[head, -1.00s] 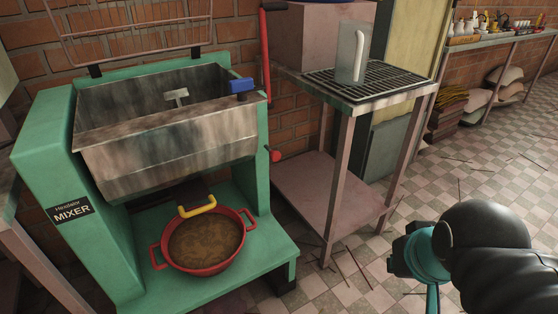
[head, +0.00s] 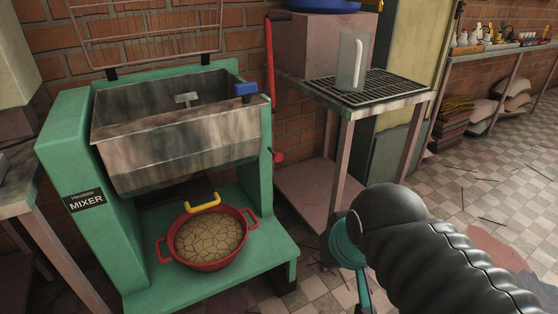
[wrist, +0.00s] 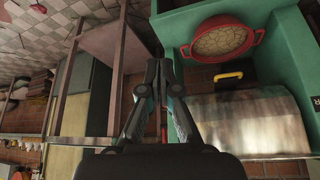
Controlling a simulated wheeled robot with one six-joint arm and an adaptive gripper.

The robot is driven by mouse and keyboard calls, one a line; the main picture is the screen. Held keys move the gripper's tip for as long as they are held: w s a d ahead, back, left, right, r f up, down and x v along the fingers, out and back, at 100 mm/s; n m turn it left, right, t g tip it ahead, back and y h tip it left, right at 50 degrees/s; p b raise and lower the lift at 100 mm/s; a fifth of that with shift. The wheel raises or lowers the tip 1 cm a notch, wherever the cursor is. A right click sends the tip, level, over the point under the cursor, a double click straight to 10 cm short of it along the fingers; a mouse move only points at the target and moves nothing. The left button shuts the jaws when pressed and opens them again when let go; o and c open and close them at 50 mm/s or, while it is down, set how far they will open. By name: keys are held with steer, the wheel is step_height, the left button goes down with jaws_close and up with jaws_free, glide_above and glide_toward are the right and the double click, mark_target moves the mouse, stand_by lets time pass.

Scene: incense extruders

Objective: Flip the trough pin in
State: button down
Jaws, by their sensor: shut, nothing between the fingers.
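In the head view my arm is right of the mixer, apart from the knob, and the fingertips are hidden.
A red bowl (head: 209,264) with cracked tan contents stands on the mixer base, below a yellow handle (head: 205,204). A long red lever (head: 269,65) rises at the mixer's right. A metal stand (head: 345,135) with a clear jug (head: 351,62) is close by.

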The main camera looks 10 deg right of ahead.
mark_target(273, 153)
steer(key=w+d+m+t+y+b, duration=0.1)
steer(key=w+d+m, duration=0.1)
steer(key=w+m, duration=1.3)
steer(key=w+d+m+t+y+b, duration=0.1)
steer(key=w+d+m+t+y, duration=0.1)
steer(key=w+m, duration=1.3)
steer(key=shift+m+b, duration=0.35)
steer(key=shift+m, duration=0.65)
steer(key=shift+f, duration=0.1)
steer(key=w+r+b+x, duration=0.1)
steer(key=w+r+x, duration=0.1)
steer(key=x, duration=1)
steer(key=shift+w+a, duration=0.25)
steer(key=shift+a, duration=0.25)
steer(key=shift+f, duration=0.1)
